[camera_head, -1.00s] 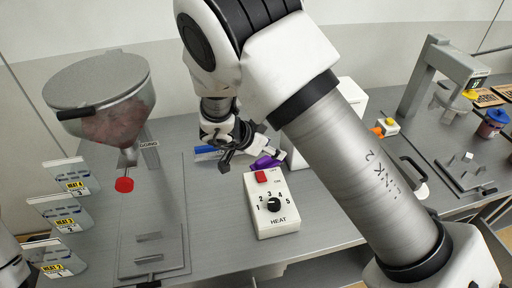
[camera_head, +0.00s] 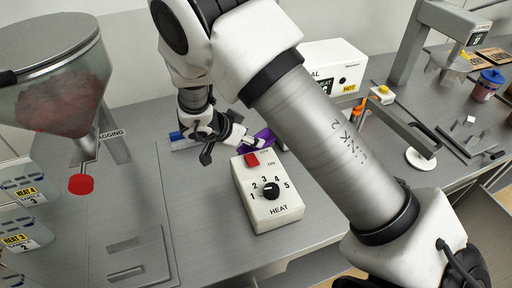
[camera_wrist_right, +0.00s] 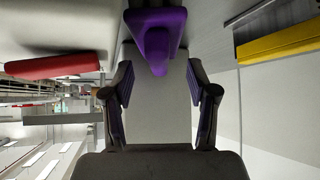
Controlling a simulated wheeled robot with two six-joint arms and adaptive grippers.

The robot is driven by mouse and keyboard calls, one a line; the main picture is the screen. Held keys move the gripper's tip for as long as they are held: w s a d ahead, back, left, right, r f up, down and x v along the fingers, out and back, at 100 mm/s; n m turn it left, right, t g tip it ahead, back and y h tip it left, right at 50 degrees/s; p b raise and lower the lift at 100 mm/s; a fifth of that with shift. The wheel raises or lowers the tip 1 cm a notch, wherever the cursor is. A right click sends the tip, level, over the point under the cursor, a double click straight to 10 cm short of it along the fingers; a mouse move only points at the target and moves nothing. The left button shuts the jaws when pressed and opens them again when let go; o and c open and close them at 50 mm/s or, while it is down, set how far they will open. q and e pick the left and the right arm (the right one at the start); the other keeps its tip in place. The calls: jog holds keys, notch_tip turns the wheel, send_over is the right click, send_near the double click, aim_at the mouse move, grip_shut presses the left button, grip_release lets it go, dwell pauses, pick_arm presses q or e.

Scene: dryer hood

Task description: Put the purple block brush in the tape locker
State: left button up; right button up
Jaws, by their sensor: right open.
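The purple block brush (camera_head: 264,139) lies on the grey bench behind the white heat control box, partly hidden by my right gripper and arm. My right gripper (camera_head: 232,142) is low over the bench, just left of the brush. In the right wrist view the brush (camera_wrist_right: 157,38) is at the top centre, its narrow end pointing between the fingers. My right gripper (camera_wrist_right: 160,88) is open there, with nothing between its fingers. I cannot tell whether a finger touches the brush. I cannot make out a tape locker in these frames. My left gripper is out of view.
The heat box (camera_head: 267,190) with its red switch stands close in front of the brush. A hopper (camera_head: 55,80) with a red knob is at left. A white box marked HOT (camera_head: 338,65) stands behind my arm. A blue object (camera_head: 181,142) lies left of my gripper.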

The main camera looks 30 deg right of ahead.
jog(key=x, duration=0.5)
jog(key=shift+d+f, duration=0.15)
jog(key=shift+d, duration=0.1)
jog(key=shift+a, duration=0.1)
jog(key=shift+c, duration=1.4)
jog(key=c, duration=0.6)
jog(key=shift+o, duration=0.2)
